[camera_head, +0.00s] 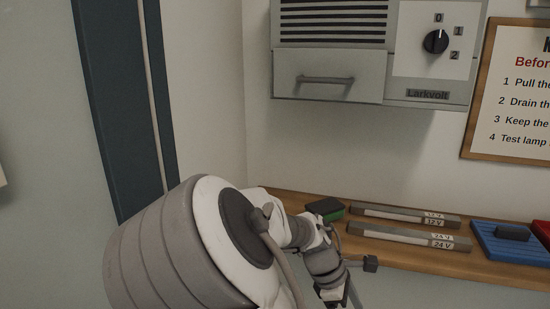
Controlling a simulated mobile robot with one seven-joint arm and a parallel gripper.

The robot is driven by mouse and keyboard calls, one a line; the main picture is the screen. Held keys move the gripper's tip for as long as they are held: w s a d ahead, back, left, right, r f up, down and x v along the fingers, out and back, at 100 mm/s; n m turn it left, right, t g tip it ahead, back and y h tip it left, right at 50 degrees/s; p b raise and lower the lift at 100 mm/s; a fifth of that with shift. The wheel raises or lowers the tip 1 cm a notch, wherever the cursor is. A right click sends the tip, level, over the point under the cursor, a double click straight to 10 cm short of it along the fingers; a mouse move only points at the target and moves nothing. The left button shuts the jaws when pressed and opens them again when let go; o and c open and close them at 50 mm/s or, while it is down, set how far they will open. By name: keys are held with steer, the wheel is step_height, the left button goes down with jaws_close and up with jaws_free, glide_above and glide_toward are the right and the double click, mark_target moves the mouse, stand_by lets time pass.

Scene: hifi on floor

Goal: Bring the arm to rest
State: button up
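My arm, grey and white, fills the lower middle of the head view, with a large rounded link in front and smaller links beyond it. It bends toward the wooden shelf. The far end of the arm, with my gripper (350,290), is small and partly cut off by the bottom edge. Its fingers are not clear enough to tell open from shut. I see nothing clearly held in it.
A Larkvolt wall unit (330,64) with a drawer and dial hangs above, beside a framed notice (512,95).

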steer(key=s+a+r+m+t+y, duration=0.2)
steer(key=s+r+m+t+y, duration=0.3)
steer(key=s+r+m, duration=0.9)
steer(key=shift+s+a+r+t, duration=0.15)
steer(key=shift+r+t, duration=0.85)
steer(key=shift+r, duration=0.45)
stand_by(0.6)
